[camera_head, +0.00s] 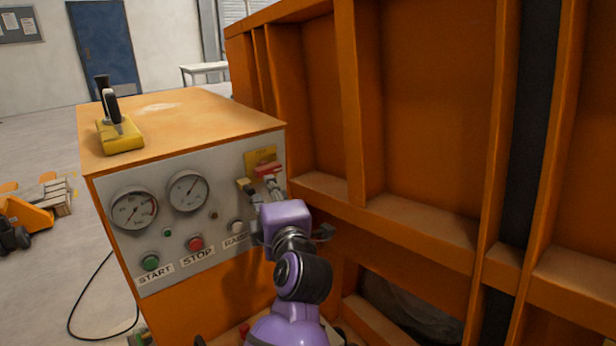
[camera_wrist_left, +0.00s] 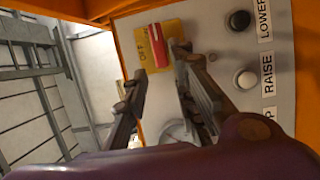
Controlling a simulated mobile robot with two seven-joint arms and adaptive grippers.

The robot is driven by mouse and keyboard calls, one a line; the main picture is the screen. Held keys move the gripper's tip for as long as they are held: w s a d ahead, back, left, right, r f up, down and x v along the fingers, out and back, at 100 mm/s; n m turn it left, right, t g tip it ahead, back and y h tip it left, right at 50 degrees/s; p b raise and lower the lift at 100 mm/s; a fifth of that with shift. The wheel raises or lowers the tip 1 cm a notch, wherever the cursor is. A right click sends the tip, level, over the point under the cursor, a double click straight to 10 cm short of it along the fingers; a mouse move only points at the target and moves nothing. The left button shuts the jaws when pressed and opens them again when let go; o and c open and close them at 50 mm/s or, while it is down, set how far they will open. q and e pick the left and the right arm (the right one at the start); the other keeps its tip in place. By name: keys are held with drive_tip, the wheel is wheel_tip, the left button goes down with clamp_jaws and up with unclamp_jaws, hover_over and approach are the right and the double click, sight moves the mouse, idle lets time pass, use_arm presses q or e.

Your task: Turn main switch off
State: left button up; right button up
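The main switch is a red handle (camera_head: 266,171) on a yellow plate (camera_head: 260,156), high on the right of the grey panel. In the left wrist view the red handle (camera_wrist_left: 156,46) stands out from the yellow plate (camera_wrist_left: 170,31), which bears partly hidden lettering. My left gripper (camera_head: 258,184), on the purple arm, is just in front of the switch. Its fingers (camera_wrist_left: 160,62) are apart, and the handle shows between their tips in the wrist view. Whether either finger touches it I cannot tell. My right gripper is not in view.
The panel carries a green START button (camera_head: 150,262), a red STOP button (camera_head: 195,243), a RAISE button (camera_wrist_left: 246,80), a LOWER button (camera_wrist_left: 239,20) and two gauges (camera_head: 134,208). A yellow-based joystick (camera_head: 120,137) stands on the cabinet top. An orange ribbed wall (camera_head: 420,110) rises close on the right.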

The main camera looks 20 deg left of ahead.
sight(269, 172)
use_arm(q)
drive_tip(key=x, duration=0.5)
drive_tip(key=d+x, duration=0.1)
drive_tip(key=x, duration=0.2)
drive_tip(key=shift+w, duration=0.35)
drive_tip(key=shift+c, duration=0.4)
clamp_jaws()
